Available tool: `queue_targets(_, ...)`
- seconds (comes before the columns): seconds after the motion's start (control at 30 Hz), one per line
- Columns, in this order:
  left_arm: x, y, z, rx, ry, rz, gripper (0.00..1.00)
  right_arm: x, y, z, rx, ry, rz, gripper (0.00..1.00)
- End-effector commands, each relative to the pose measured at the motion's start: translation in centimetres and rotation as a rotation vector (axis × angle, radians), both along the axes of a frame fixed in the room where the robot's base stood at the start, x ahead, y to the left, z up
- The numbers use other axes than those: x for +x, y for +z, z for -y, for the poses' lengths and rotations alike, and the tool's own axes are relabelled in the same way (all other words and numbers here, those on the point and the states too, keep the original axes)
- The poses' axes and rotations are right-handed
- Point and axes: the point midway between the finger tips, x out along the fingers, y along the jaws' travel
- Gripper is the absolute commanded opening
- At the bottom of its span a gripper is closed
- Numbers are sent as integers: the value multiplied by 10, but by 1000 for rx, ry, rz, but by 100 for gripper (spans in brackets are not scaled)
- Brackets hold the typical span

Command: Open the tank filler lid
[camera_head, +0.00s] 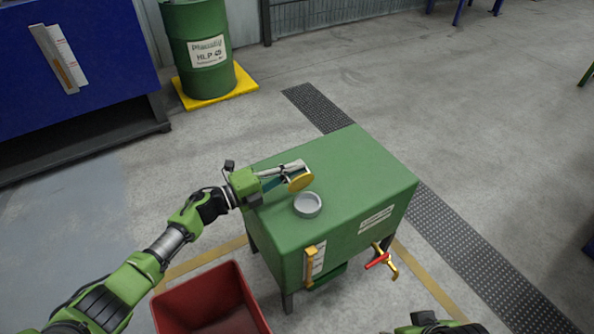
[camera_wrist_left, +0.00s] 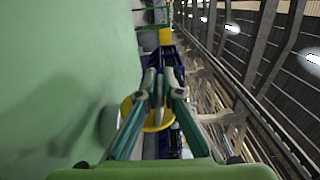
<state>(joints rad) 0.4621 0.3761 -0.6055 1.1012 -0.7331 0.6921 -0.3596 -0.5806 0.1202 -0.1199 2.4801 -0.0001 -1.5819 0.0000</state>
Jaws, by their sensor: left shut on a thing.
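The tank (camera_head: 345,170) is a green box on legs. Its filler neck (camera_head: 307,206) is a short grey ring on the top face, with its opening uncovered. The round yellow lid (camera_head: 300,183) stands tilted just behind the neck, clear of the opening; I cannot tell whether a hinge joins them. My left gripper (camera_head: 293,170) reaches over the tank top from the left and is shut on the lid. In the left wrist view the fingers (camera_wrist_left: 160,92) are closed together at the yellow lid (camera_wrist_left: 157,122), beside the green tank face (camera_wrist_left: 60,80). My right gripper's fingers are not seen.
A yellow-handled sight gauge (camera_head: 311,266) and a tap with a red lever (camera_head: 378,261) stick out from the tank's front. A red bin (camera_head: 212,295) stands at the front left. A green drum (camera_head: 200,50) and a blue cabinet (camera_head: 75,60) are behind. Floor to the right is clear.

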Motion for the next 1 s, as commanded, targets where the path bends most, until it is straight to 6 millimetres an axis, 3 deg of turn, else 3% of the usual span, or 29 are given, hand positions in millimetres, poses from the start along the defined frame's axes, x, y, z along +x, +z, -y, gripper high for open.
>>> queue_targets(0.33,6,-7,-4,-91,-5,-141,0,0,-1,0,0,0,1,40)
queue_targets(0.93,8,-8,-5,-112,-6,-172,0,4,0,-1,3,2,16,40)
queue_targets(1.0,8,-8,-5,-113,-6,-171,20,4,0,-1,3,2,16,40)
